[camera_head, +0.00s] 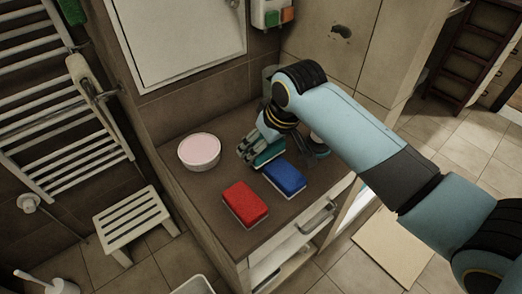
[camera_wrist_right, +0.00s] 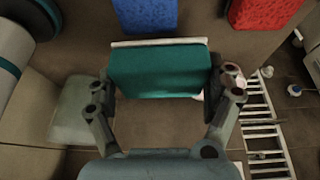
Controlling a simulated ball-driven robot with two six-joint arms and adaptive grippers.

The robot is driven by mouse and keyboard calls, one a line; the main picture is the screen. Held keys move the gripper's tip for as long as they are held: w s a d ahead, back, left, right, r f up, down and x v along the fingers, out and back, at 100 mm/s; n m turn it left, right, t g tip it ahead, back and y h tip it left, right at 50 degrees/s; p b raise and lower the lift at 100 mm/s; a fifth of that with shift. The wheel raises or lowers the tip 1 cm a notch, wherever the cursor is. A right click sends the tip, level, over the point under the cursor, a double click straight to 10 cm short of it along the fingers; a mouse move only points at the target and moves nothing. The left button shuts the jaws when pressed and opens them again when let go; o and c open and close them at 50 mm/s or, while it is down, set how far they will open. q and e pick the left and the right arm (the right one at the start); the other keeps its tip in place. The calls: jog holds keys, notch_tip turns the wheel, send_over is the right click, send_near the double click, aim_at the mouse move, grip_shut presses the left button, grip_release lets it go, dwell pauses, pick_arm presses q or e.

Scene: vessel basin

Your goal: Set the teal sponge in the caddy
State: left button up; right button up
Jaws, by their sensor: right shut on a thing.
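The teal sponge (camera_head: 269,153) is held between the fingers of my right gripper (camera_head: 262,152), over the brown counter top. In the right wrist view the teal sponge (camera_wrist_right: 158,72) has a pale strip along its upper edge, and the two fingers of my right gripper (camera_wrist_right: 160,84) press its short sides. A pale greenish, see-through container (camera_wrist_right: 72,108) stands beside it on the left; in the head view its top (camera_head: 270,73) shows behind my right arm, which hides the rest. I cannot tell whether this container is the caddy. My left gripper is not in view.
A blue sponge (camera_head: 285,178) and a red sponge (camera_head: 245,204) lie on the counter (camera_head: 205,195) in front of the gripper. A round white dish (camera_head: 199,151) with a pink top stands to the left. A white wall holder (camera_head: 270,12) carries green and orange pieces.

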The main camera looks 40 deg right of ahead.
aim_at(262, 153)
jog(key=shift+w+d+f, duration=0.2)
jog(key=shift+w+f, duration=0.65)
jog(key=shift+f, duration=0.1)
notch_tip(262, 153, down, 2)
jog(key=shift+f, duration=0.55)
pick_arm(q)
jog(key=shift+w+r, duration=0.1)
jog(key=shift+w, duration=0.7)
pick_arm(e)
jog(key=shift+f, duration=0.15)
jog(key=o, duration=0.6)
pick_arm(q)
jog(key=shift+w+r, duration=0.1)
pick_arm(e)
jog(key=shift+o, duration=0.2)
